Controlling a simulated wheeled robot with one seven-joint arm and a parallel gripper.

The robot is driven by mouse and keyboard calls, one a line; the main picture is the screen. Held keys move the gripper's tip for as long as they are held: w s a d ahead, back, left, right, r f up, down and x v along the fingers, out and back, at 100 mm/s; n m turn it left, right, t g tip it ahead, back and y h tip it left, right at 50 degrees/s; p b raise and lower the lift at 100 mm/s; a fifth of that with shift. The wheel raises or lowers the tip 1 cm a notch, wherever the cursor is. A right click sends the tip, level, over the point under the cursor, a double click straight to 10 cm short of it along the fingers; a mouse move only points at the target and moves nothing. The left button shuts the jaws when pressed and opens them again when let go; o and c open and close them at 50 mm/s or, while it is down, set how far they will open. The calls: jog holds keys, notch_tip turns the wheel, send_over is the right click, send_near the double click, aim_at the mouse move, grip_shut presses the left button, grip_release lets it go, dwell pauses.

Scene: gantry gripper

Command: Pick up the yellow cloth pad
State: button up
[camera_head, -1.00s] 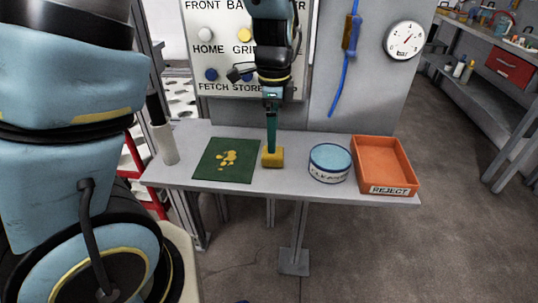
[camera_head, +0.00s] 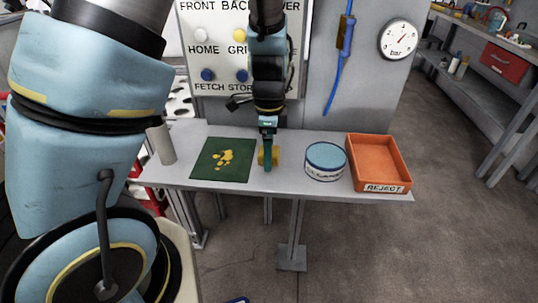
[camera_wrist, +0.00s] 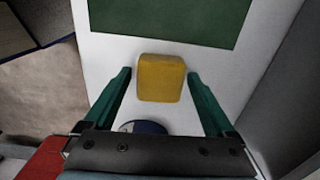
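The yellow cloth pad (camera_wrist: 160,79) is a small block on the grey table, just right of the green mat in the head view. It also shows in the head view (camera_head: 276,157), partly hidden behind a finger. My gripper (camera_wrist: 159,74) is open and points down, with one green finger on each side of the pad. In the wrist view a narrow gap shows between each finger and the pad. In the head view the fingers (camera_head: 268,158) are down at the pad's level.
A green mat (camera_head: 208,172) with yellow blotches lies left of the pad. A blue-lidded tin (camera_head: 326,156) and an orange REJECT tray (camera_head: 380,187) stand to the right. A grey cylinder (camera_head: 163,144) stands at the table's left end. A labelled button panel (camera_head: 207,55) is behind.

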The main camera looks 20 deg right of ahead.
jog(key=c, duration=1.2)
jog(key=shift+o, duration=0.2)
jog(key=shift+r, duration=0.1)
notch_tip(320, 180, up, 10)
jog(key=shift+f+b, duration=0.1)
jog(key=shift+b, duration=0.35)
